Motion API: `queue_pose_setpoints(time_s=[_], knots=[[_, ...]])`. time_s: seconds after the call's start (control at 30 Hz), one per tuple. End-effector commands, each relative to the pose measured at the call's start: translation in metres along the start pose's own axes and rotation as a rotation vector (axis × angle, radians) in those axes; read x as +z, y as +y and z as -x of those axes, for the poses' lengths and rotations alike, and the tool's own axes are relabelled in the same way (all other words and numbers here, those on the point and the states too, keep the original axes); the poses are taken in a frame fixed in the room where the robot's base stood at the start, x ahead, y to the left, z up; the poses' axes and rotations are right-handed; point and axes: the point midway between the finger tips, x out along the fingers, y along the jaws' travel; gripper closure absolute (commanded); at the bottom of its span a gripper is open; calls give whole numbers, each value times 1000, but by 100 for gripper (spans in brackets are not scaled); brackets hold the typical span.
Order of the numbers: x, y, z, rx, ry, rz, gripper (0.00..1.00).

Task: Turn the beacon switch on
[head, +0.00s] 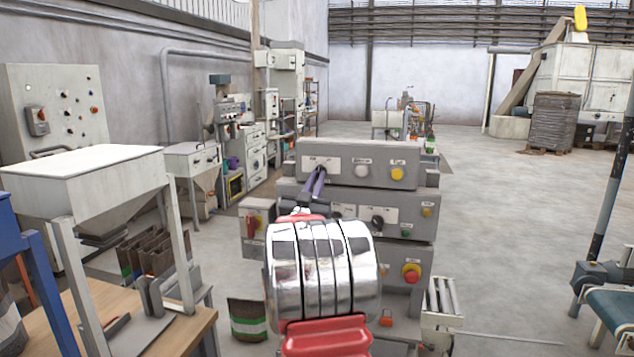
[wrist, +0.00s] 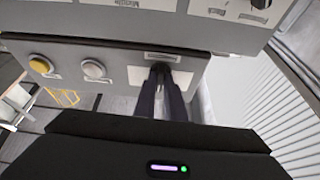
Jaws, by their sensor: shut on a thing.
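The grey control box (head: 342,152) has a top panel with a pale label plate (head: 311,163) at its left. My gripper (head: 320,172) reaches this plate with its purple-grey fingers. In the wrist view my gripper (wrist: 161,72) is shut on a small dark switch knob (wrist: 160,66) on the panel (wrist: 120,60), beside a pale plate. The fingers cover most of the knob, so its turn position cannot be told. The label's writing is too small to read.
A white lamp (head: 362,171) and a yellow lamp (head: 397,174) sit right of the switch. Lower panels carry a black knob (head: 378,221) and a red emergency button (head: 411,272). A white hopper (head: 85,175) stands left; open floor (head: 510,215) lies right.

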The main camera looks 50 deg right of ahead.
Motion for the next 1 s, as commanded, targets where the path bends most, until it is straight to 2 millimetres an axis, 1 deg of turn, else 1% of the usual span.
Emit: queue_pose_setpoints(time_s=[0.3, 0.5, 0.7, 1.0], knots=[[-1, -3, -1, 110, 2, -263, 100], [-2, -4, -1, 159, 2, -382, 100], [-2, -3, -2, 187, 2, -446, 100], [-2, -3, -2, 196, 2, -466, 100]])
